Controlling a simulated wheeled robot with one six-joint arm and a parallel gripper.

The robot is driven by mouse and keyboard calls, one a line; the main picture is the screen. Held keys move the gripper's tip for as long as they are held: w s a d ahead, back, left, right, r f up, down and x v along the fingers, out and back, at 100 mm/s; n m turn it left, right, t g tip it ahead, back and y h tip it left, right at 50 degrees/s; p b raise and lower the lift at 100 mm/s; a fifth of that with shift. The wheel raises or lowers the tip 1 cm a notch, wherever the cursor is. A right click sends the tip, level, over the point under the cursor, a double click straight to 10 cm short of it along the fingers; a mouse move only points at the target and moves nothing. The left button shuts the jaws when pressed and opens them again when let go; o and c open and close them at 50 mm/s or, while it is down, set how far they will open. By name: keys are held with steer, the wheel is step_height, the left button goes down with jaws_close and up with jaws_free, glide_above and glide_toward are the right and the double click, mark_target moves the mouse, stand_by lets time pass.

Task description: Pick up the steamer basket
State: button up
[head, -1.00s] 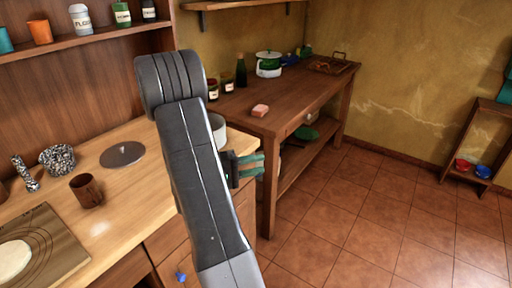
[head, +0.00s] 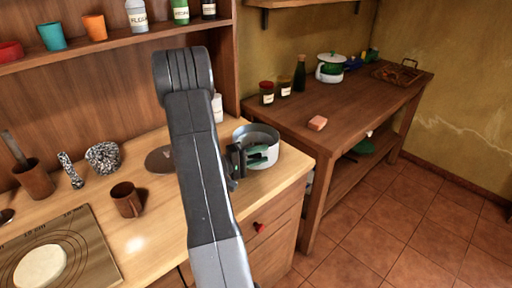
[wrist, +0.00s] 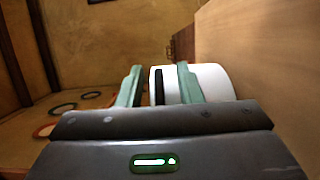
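A round, pale grey-white open vessel (head: 262,134), apparently the steamer basket, stands upright near the right end of the light wooden counter. My gripper (head: 262,155), with green fingers, is at its near side, and the fingers overlap it in the head view. In the wrist view the fingers (wrist: 159,85) are spread apart. The white vessel (wrist: 212,82) lies just beyond them, partly behind the right finger. I cannot tell whether its wall is between the fingers or whether they touch it. My arm hides part of the counter.
A flat grey lid (head: 160,160) lies left of my arm. A brown mug (head: 126,199), a speckled bowl (head: 103,157) and a board (head: 88,238) with dough are farther left. A darker wooden table (head: 345,105) stands at right, with open tiled floor (head: 400,230) before it.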

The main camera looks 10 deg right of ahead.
steer(key=shift+d, duration=0.25)
steer(key=shift+c, duration=0.4)
jaws_close()
steer(key=shift+w, duration=0.1)
stand_by(0.8)
